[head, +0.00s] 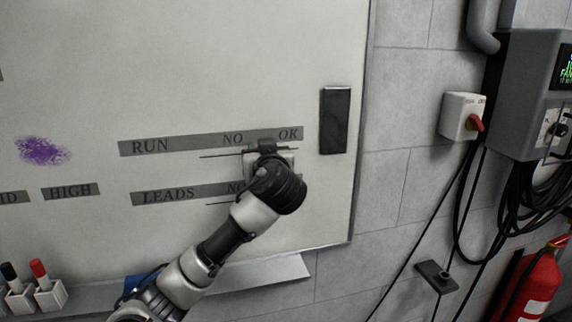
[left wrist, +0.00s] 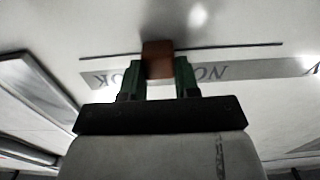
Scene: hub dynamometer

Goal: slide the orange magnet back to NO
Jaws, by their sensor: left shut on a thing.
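The orange magnet (left wrist: 158,58) shows as a brown-orange block on the whiteboard in the left wrist view, which sees the board upside down. My left gripper (left wrist: 158,80) has its green fingers on either side of the magnet and is shut on it. The magnet is between the OK label (left wrist: 117,78) and the NO label (left wrist: 212,72), closer to OK. In the head view my left gripper (head: 266,147) is at the RUN strip (head: 180,143), between NO (head: 233,138) and OK (head: 289,134), and hides the magnet. My right gripper is not in view.
A thin dark line (head: 222,155) runs just below the RUN strip. The LEADS strip (head: 175,195) is lower, partly behind my arm. A black eraser-like block (head: 335,120) is on the board to the right. Markers (head: 39,270) stand in holders at lower left.

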